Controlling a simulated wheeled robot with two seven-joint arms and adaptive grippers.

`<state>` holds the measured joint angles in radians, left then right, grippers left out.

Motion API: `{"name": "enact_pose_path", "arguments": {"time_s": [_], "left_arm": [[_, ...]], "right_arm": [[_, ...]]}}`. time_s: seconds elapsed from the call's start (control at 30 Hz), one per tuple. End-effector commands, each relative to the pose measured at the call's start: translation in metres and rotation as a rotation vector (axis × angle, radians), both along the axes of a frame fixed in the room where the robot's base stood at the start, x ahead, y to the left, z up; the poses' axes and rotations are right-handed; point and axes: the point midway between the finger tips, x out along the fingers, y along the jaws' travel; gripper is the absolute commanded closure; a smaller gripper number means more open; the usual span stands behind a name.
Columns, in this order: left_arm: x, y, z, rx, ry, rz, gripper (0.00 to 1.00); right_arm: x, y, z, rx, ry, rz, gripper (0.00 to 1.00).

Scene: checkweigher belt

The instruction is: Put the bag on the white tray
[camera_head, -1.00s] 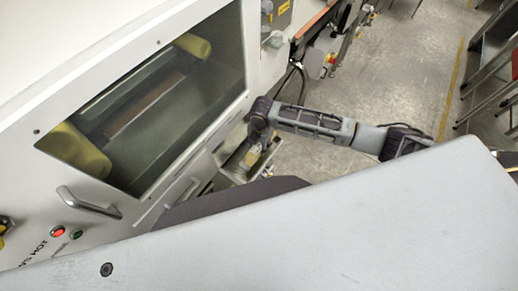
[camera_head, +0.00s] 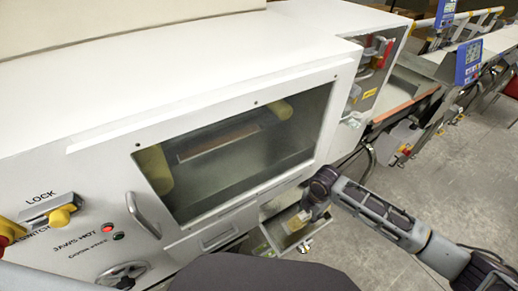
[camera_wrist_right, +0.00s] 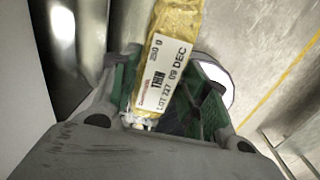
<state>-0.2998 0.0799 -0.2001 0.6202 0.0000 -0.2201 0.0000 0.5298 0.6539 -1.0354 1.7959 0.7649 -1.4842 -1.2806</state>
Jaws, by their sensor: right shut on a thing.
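The bag (camera_wrist_right: 178,22) is yellow with a white printed label and shows in the right wrist view between the fingers of my right gripper (camera_wrist_right: 165,85). The gripper is shut on it, and the bag's far end sticks out past the fingers. In the head view my right gripper (camera_head: 305,214) and the small yellowish bag (camera_head: 294,223) are low in front of the machine, over a metal chute or bin. I cannot tell whether the bag touches it. A round white surface (camera_wrist_right: 216,75), partly hidden behind a finger, may be the white tray. My left gripper is not in view.
A big white machine (camera_head: 100,110) with a window and a door handle (camera_head: 142,215) fills the left. The open metal chute or bin (camera_head: 265,246) stands below the window. A conveyor (camera_head: 405,108) runs off at upper right. Open grey floor (camera_head: 465,185) lies at right.

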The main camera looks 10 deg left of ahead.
Motion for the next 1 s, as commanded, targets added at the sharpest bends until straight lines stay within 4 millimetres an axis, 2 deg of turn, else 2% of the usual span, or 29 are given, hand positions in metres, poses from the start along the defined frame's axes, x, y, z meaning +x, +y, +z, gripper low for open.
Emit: {"name": "enact_pose_path", "arguments": {"time_s": [0.27, 1.0], "left_arm": [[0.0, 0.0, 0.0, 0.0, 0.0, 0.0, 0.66], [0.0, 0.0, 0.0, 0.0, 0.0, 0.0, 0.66]], "right_arm": [[0.002, -0.003, -0.001, 0.006, 0.003, -0.169, 0.86], [0.005, -0.028, -0.013, 0.016, 0.019, -0.984, 0.86]]}}
